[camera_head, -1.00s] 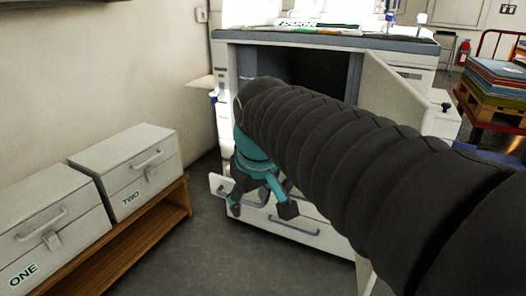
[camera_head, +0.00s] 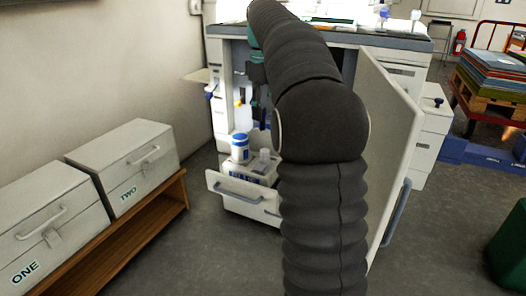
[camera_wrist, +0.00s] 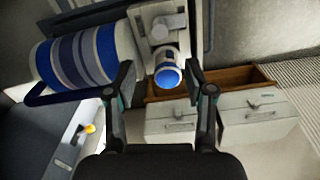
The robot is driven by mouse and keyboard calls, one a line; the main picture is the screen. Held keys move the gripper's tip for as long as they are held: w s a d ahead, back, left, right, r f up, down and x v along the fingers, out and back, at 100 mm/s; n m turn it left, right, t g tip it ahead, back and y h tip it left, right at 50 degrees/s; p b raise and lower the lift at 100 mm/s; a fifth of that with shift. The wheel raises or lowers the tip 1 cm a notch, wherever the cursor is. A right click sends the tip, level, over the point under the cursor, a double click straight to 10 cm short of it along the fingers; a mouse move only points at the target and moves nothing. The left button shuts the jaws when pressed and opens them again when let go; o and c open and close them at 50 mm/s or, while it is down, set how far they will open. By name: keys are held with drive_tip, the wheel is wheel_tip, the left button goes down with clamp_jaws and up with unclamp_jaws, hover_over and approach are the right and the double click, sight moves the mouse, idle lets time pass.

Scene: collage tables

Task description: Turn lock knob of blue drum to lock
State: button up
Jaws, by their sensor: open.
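No blue drum or lock knob can be identified with certainty. A blue-and-white striped cylinder (camera_wrist: 75,58) lies across the upper left of the wrist view. It is large, and I cannot tell whether it is the drum. My gripper (camera_wrist: 160,66) is open, with fingers apart. A white container with a blue lid (camera_wrist: 168,74) appears between and beyond the fingertips; contact is not visible. In the head view my arm rises in front of the open cabinet, and the gripper's fingers are not clear there.
An open drawer (camera_head: 243,200) holds white bottles, one with a blue lid (camera_head: 240,147). An open cabinet door (camera_head: 392,130) stands right of my arm. Boxes ONE (camera_head: 45,225) and TWO (camera_head: 125,160) sit on a wooden shelf at left. Floor between shelf and drawer is clear.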

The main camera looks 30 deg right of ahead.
sight(264, 150)
wheel_tip(264, 150, down, 14)
drive_tip(key=b, duration=0.4)
drive_tip(key=shift+r, duration=0.2)
clamp_jaws()
